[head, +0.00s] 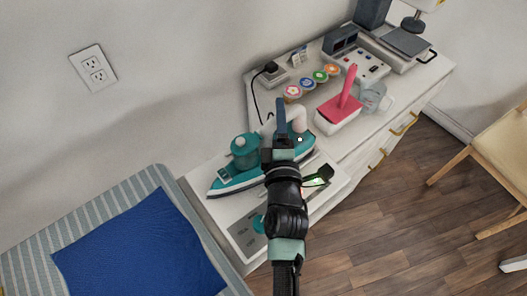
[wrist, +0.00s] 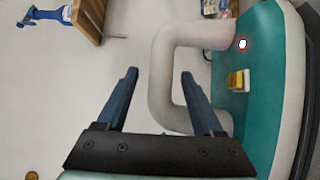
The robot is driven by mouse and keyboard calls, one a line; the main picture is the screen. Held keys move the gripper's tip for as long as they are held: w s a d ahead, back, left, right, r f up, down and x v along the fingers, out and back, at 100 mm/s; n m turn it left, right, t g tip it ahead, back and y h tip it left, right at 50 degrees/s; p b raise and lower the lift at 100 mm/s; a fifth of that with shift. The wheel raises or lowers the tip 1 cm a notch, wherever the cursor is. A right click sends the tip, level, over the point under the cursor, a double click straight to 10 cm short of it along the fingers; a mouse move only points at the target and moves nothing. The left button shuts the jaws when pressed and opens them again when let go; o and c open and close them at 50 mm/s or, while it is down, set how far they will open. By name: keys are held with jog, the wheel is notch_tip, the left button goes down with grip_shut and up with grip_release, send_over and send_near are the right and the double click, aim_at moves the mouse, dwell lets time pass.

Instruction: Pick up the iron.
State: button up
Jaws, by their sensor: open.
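The iron (head: 228,182) is teal and white and lies on the near end of the white cabinet top. My gripper (head: 280,118) is over it, and my arm hides part of it. In the wrist view, the iron's teal body (wrist: 262,80) fills the right side, and its pale looped handle (wrist: 163,70) stands out to the left. My open fingers (wrist: 159,78) lie on either side of the handle's grip bar in the picture. The right fingertip shows against the loop's opening. I cannot tell whether the fingers touch the handle.
A red and white box (head: 340,108), a clear jug (head: 373,97) and several colourful round pieces (head: 320,76) stand farther along the cabinet (head: 358,163). A blue cushion (head: 140,245) lies at lower left. A wooden chair (head: 490,150) stands at right; floor between is clear.

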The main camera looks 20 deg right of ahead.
grip_shut()
dwell(0.3)
dwell(1.1)
jog(key=shift+d+r, duration=0.1)
jog(key=shift+r, duration=0.2)
